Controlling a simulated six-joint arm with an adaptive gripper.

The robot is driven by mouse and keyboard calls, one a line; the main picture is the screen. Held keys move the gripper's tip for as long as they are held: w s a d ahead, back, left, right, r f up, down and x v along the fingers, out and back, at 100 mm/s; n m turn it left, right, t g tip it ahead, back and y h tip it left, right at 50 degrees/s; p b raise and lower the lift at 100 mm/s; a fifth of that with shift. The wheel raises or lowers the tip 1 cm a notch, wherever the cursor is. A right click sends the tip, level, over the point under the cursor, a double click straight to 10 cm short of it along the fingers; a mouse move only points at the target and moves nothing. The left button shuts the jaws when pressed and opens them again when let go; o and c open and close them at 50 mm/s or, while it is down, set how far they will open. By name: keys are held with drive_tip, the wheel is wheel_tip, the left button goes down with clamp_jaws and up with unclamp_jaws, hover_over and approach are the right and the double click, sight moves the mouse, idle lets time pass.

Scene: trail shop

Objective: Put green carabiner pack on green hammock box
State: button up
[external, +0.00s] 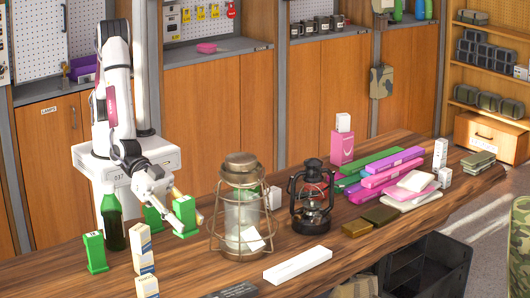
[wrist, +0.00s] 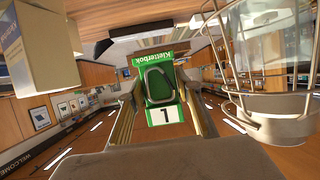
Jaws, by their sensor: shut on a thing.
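My gripper (external: 184,226) is shut on a green carabiner pack (external: 184,211), near the left end of the wooden counter. In the wrist view the pack (wrist: 162,72) sits between the two fingers (wrist: 162,118), showing a black carabiner outline, the word "Kletterbok" and a white label with a 1. Other green packs stand nearby, one at the front left (external: 95,252) and one just behind the gripper (external: 153,220). A long green box (external: 370,161), seemingly the green hammock box, lies among pink boxes to the right, beyond the lanterns.
A tall brass-framed lantern (external: 240,225) stands close to the right of my gripper; a black lantern (external: 312,205) is farther right. A white long box (external: 297,263) lies in front.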

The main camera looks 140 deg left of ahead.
wheel_tip(320, 180, up, 22)
drive_tip(key=s+a+n+g+y, duration=0.2)
drive_tip(key=s+a+n+y, duration=0.15)
drive_tip(key=a, duration=0.75)
drive_tip(key=s+a+n+g+y, duration=0.2)
drive_tip(key=a+n+y, duration=0.3)
drive_tip(key=a, duration=0.6)
drive_tip(key=s+a+n+g+y, duration=0.4)
drive_tip(key=s+a+n+g, duration=0.45)
drive_tip(key=s+a, duration=0.85)
wheel_tip(320, 180, down, 11)
drive_tip(key=s+d, duration=0.1)
drive_tip(key=shift+s+g, duration=0.25)
drive_tip(key=shift+g, duration=0.2)
drive_tip(key=shift+r+h, duration=0.1)
drive_tip(key=shift+h, duration=0.15)
drive_tip(key=shift+f, duration=3.1)
